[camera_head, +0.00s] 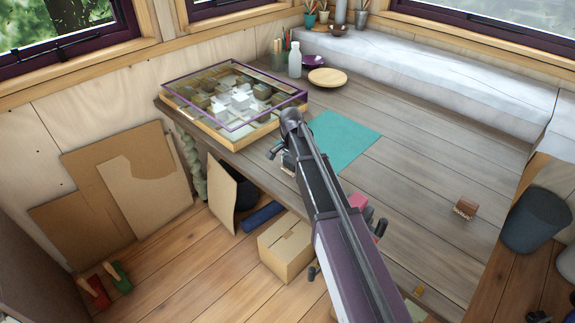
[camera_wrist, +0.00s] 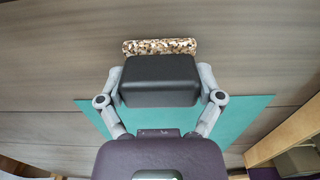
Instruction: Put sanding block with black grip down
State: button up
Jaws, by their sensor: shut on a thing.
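The sanding block with black grip (camera_wrist: 160,80) is in the wrist view. Its dark, rounded grip faces me, and a speckled tan-and-brown strip (camera_wrist: 160,46) shows along its far side. My gripper (camera_wrist: 161,86) is shut on the black grip, one finger on each side. The block shows against the grey wooden table (camera_wrist: 55,65), with a teal mat (camera_wrist: 245,112) behind the gripper. I cannot tell whether the block touches the table. In the head view my arm covers the block and most of my gripper; the teal mat (camera_head: 345,138) lies beside the arm.
A purple-framed display case (camera_head: 235,130) stands at the table's left end. A wooden plate (camera_head: 327,79) and white bottle (camera_head: 295,60) are at the back. A small brown block (camera_head: 466,207) sits at the right, and a pink object (camera_head: 358,203) is beside my arm. The table's right-middle is clear.

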aim_at(291, 160)
jog(key=shift+f, duration=0.2)
jog(key=o, duration=0.7)
jog(key=shift+o, duration=0.2)
jog(key=shift+r, duration=0.1)
jog(key=shift+r, duration=0.15)
notch_tip(291, 160, up, 12)
jog(key=p, duration=1.2)
